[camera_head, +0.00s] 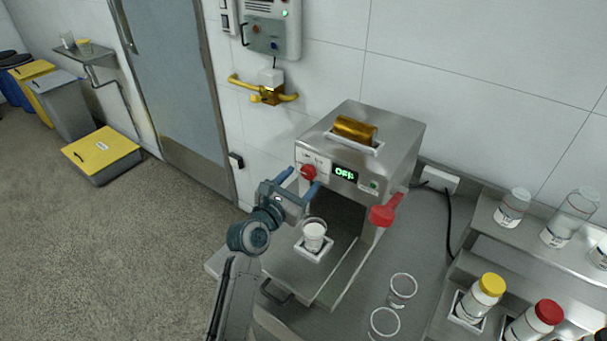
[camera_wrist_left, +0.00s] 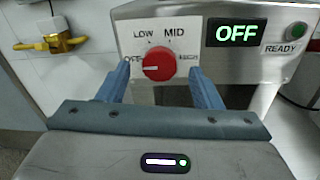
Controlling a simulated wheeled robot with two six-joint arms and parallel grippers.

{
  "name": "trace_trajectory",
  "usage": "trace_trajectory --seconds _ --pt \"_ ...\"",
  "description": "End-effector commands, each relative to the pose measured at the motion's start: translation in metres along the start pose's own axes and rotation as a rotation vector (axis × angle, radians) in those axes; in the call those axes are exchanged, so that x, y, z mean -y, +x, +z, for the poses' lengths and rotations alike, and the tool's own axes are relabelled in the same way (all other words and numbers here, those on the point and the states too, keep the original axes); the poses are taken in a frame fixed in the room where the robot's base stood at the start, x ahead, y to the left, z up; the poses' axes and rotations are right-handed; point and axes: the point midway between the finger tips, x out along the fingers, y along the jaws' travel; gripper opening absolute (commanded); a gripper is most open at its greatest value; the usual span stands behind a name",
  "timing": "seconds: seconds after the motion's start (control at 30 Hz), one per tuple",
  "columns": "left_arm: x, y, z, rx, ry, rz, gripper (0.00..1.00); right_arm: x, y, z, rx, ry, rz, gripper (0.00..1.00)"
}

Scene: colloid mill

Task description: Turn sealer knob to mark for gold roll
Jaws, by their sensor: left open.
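The sealer (camera_head: 395,150) is a steel box with a gold roll (camera_head: 354,130) on top. Its red knob (camera_head: 308,172) is on the front panel at the left; in the left wrist view the knob (camera_wrist_left: 158,66) has its white pointer line toward OFF, among the marks OFF, LOW, MID and HIGH. The display (camera_wrist_left: 236,32) reads OFF in green. My left gripper (camera_head: 298,178) is open, with its blue fingers on either side of the knob and the knob between and beyond the fingertips. Contact cannot be told. My right gripper is not in view.
A white cup (camera_head: 314,230) stands on the sealer's lower plate, below my gripper. A red lever (camera_head: 385,212) sticks out at the sealer's right. Two clear cups (camera_head: 402,288) and bottles with yellow (camera_head: 492,284) and red caps are at the right.

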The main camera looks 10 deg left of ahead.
Motion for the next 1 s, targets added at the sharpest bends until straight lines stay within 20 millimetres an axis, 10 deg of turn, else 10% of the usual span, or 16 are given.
trace_trajectory --seconds 0.47,0.7,1.0 --pt "0.000 0.018 -0.001 -0.001 0.001 0.000 0.59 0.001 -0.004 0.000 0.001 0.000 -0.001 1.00" --pt "0.000 0.018 -0.001 -0.001 0.002 0.000 0.16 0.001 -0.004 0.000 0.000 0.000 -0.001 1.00" --pt "0.000 0.018 -0.001 0.000 0.029 0.000 0.15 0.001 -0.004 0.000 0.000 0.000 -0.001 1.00"
